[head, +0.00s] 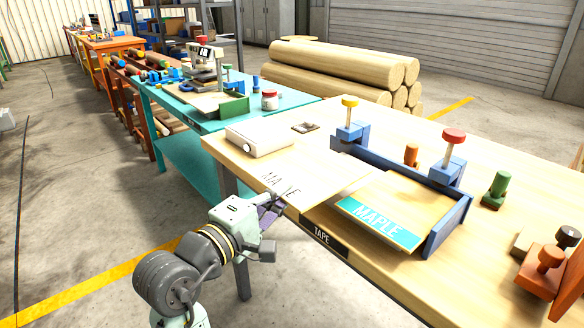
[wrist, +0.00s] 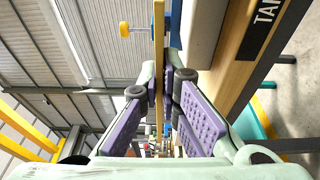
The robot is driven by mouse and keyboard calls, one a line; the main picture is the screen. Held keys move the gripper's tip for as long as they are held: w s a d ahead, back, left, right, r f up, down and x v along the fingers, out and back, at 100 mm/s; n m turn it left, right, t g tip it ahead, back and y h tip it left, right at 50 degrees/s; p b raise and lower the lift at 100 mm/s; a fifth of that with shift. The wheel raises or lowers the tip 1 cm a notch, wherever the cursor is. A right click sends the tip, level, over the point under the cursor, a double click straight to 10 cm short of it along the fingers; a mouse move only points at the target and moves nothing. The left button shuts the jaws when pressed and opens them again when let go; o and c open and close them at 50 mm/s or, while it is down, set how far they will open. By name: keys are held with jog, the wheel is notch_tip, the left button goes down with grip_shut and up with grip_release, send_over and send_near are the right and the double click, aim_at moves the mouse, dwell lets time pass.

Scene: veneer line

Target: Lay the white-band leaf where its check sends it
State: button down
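The white-band leaf (head: 330,184) is a thin pale wood sheet with dark lettering on its white band, which reads as MAPLE partly covered by my gripper. My gripper (head: 277,203) is shut on its near edge at the front of the wooden table. In the wrist view the leaf (wrist: 159,55) is seen edge-on between the purple pads of my gripper (wrist: 161,105). I cannot tell whether the leaf touches the table. Right of it, a blue clamp frame (head: 437,240) holds another leaf (head: 400,200) with a teal MAPLE band.
The wooden table (head: 480,275) has a TAPE label (head: 322,236) on its front edge. A white box (head: 260,138) with a round knob stands behind the held leaf, near a small flat item (head: 305,127). A green block (head: 495,192) and orange-brown clamp (head: 548,268) stand at right. A teal bench (head: 290,108) adjoins behind.

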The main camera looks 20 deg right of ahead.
jog(key=w+d, duration=0.1)
jog(key=w, duration=0.1)
jog(key=w+d, duration=0.3)
jog(key=w, duration=0.1)
jog(key=shift+d+f, duration=0.2)
jog(key=shift+f, duration=0.2)
jog(key=shift+w+f+p, duration=0.1)
jog(key=shift+f+p, duration=0.25)
jog(key=shift+f, duration=1.35)
jog(key=shift+f, duration=0.2)
jog(key=c, duration=1.8)
grip_release()
jog(key=b, duration=0.3)
send_near(291, 174)
jog(key=f, duration=0.2)
jog(key=a+f, duration=0.1)
jog(key=f, duration=0.1)
jog(key=shift+a+f, duration=0.2)
jog(key=shift+f, duration=0.05)
